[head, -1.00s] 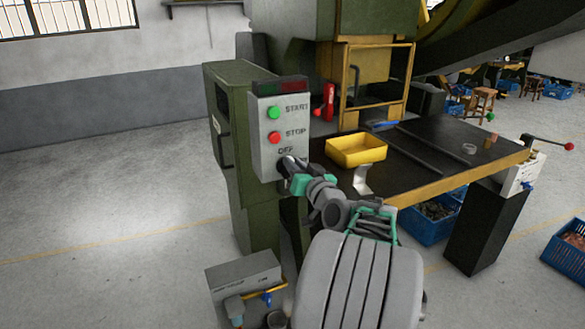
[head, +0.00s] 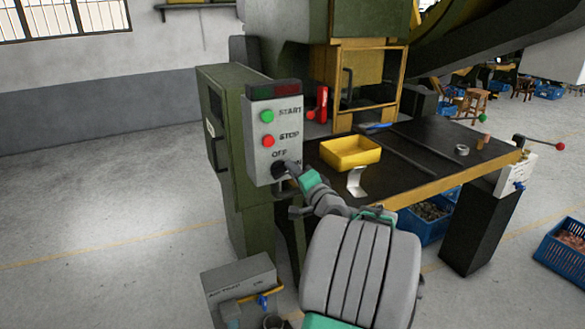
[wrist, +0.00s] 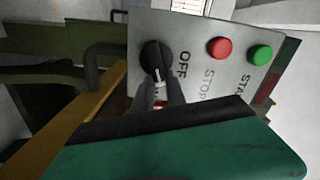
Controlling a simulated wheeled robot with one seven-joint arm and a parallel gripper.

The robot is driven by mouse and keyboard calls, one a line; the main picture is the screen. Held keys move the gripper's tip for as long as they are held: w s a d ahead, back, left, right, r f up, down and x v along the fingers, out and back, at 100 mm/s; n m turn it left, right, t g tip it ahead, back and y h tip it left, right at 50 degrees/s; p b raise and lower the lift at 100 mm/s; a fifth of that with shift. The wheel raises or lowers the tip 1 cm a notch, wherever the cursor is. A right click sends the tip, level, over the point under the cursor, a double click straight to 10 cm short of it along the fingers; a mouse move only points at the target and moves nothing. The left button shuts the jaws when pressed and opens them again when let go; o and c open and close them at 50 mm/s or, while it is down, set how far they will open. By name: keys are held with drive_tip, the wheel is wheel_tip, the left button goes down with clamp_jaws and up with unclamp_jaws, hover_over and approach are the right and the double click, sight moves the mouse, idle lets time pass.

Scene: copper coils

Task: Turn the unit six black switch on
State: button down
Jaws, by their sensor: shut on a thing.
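The grey control panel (head: 262,120) has a green START button (head: 267,117), a red STOP button (head: 268,141) and a black rotary switch (head: 278,169) at the bottom. In the wrist view the black switch (wrist: 153,58) is a round knob, and its white mark points down the picture, away from the OFF label's side. My gripper (head: 289,167) is at the switch, its fingers (wrist: 160,92) closed on the knob's lower part. The gripper partly hides the ON label.
The panel is on a green cabinet (head: 235,190). To its right, a dark worktable (head: 420,150) holds a yellow tray (head: 350,153) and a bent metal piece (head: 357,182). A grey box (head: 240,277) stands low in front. The floor at left is clear.

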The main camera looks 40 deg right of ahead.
drive_tip(key=shift+d+f+m+p, duration=0.15)
drive_tip(key=shift+m+p, duration=0.15)
drive_tip(key=shift+m, duration=0.4)
drive_tip(key=shift+a+f+m+p, duration=0.15)
drive_tip(key=shift+m+p, duration=0.1)
drive_tip(key=shift+m, duration=0.45)
drive_tip(key=shift+d+f+m+p, duration=0.15)
drive_tip(key=shift+m+p, duration=0.15)
drive_tip(key=shift+m, duration=0.4)
drive_tip(key=c, duration=1.4)
unclamp_jaws()
drive_tip(key=shift+o, duration=0.2)
drive_tip(key=shift+s, duration=0.1)
drive_tip(key=b+v, duration=0.1)
drive_tip(key=v, duration=0.6)
drive_tip(key=shift+s+a+b, duration=0.25)
drive_tip(key=shift+s+b, duration=0.05)
drive_tip(key=shift+b, duration=0.05)
